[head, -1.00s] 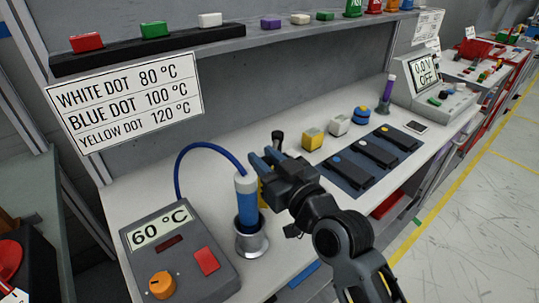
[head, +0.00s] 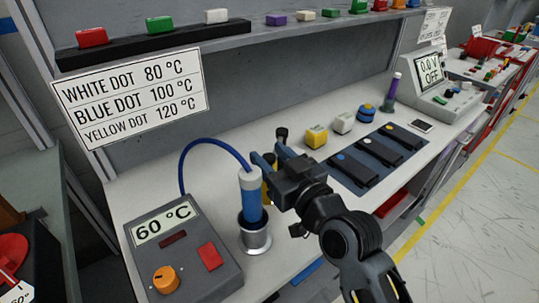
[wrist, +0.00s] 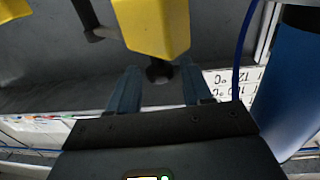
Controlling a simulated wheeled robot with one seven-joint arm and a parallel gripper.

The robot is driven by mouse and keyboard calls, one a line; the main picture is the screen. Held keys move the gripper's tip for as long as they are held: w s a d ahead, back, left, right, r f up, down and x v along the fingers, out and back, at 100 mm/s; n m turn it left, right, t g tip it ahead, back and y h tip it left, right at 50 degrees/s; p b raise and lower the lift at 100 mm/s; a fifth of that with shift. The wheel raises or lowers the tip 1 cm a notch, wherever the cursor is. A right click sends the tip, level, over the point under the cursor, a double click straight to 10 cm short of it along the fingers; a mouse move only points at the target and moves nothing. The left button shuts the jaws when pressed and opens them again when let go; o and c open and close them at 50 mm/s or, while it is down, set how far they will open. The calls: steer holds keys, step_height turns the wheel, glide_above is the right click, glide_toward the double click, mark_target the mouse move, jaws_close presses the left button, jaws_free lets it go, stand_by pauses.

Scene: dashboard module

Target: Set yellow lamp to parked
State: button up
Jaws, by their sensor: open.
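A yellow body (wrist: 150,25) hangs large at the top of the wrist view, just beyond my fingertips. A dark round piece (wrist: 158,70) at its end shows between the fingers, and a dark arm (wrist: 90,18) shows at its upper left. I take this to be the yellow lamp; in the head view it is mostly hidden behind my gripper, with a yellow patch (head: 267,190) and a dark knob (head: 282,133) showing there. My gripper (head: 268,158) is open, its two blue fingers (wrist: 159,72) apart and holding nothing. Contact cannot be told.
A blue-and-white cylinder (head: 250,197) on a blue cable stands in a metal holder (head: 255,240), close left of my gripper. A 60 °C control box (head: 180,250) is front left.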

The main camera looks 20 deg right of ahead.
steer(key=b+v, duration=0.1)
steer(key=v, duration=0.4)
steer(key=shift+s+f, duration=0.1)
steer(key=shift+s, duration=0.2)
steer(key=shift+s+d+b, duration=0.2)
steer(key=shift+s+b, duration=0.15)
steer(key=shift+s, duration=0.35)
steer(key=shift+c, duration=0.4)
